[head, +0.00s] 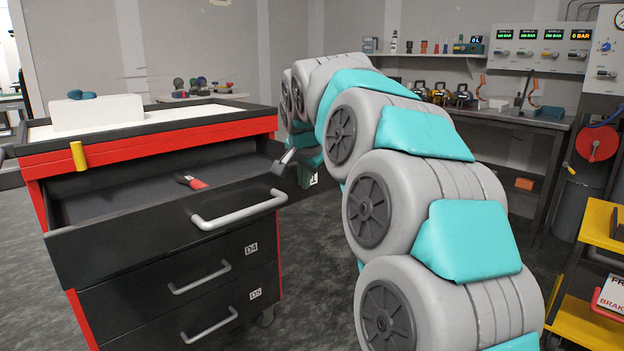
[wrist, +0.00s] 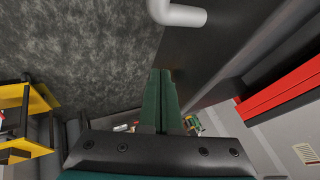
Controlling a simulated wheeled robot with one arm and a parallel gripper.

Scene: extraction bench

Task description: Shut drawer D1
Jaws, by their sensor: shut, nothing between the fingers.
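A drawer (head: 150,230) with a black front and a grey bar handle (head: 238,214) stands pulled out of the red and black cabinet (head: 150,150). In the wrist view the handle's end (wrist: 180,15) shows at the top, and a dark panel (wrist: 205,40) fills the right. My gripper (wrist: 162,73) is shut and empty, beside this panel; I cannot tell whether it touches. In the head view my gripper is mostly hidden by my arm, near the drawer's right end.
Inside the drawer lies a red-handled tool (head: 191,182). Below are shut drawers labelled D4 (head: 200,278) and D5 (head: 210,318). A white block (head: 97,113) sits on the cabinet top. A yellow cart (head: 598,230) stands at the right, before a workbench (head: 510,118).

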